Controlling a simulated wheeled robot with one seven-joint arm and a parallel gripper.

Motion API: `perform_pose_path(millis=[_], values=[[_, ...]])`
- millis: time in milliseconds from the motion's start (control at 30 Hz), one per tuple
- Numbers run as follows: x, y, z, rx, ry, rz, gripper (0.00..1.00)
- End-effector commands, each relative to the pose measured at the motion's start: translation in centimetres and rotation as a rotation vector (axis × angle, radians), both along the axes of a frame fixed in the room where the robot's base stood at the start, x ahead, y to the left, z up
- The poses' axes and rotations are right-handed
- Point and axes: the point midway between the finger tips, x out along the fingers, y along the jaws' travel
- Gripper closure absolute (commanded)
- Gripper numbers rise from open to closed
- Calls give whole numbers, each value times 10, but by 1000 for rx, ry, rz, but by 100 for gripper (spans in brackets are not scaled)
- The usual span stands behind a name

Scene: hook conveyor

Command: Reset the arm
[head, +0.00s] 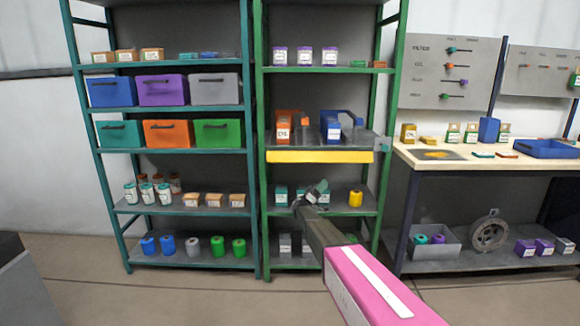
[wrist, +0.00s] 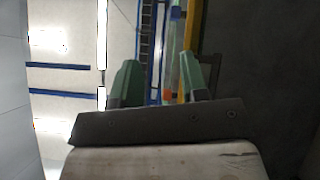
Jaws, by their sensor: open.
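My arm reaches up from the bottom right of the head view, with a pink link nearest. My gripper (head: 312,192) is in front of the green rack (head: 261,150), at about the height of the shelf with teal-labelled items. In the wrist view my gripper (wrist: 158,80) shows two green fingers spread apart. Nothing is between them. The wrist view looks toward a pale ceiling with bright lights and blue beams. I cannot tell how far the gripper is from the shelf.
A teal rack (head: 166,112) with colored bins stands left of the green rack. A yellow strip (head: 320,157) edges the green rack's middle shelf, above my gripper. A workbench (head: 470,163) stands right, with a blue tray (head: 548,148) on top.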

Motion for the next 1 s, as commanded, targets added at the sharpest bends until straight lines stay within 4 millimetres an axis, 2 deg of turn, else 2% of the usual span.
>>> perform_pose_path(millis=[33,167,300,500,633,767,1000], values=[[-25,-17,0,76,53,-44,60],[-68,-57,-16,303,221,-158,60],[-119,-93,-40,559,417,-249,60],[-196,-122,-81,917,702,-298,60],[-247,-127,-108,1144,881,-276,60],[-298,-120,-131,1358,1051,-205,60],[-386,-84,-158,1714,1315,51,60]])
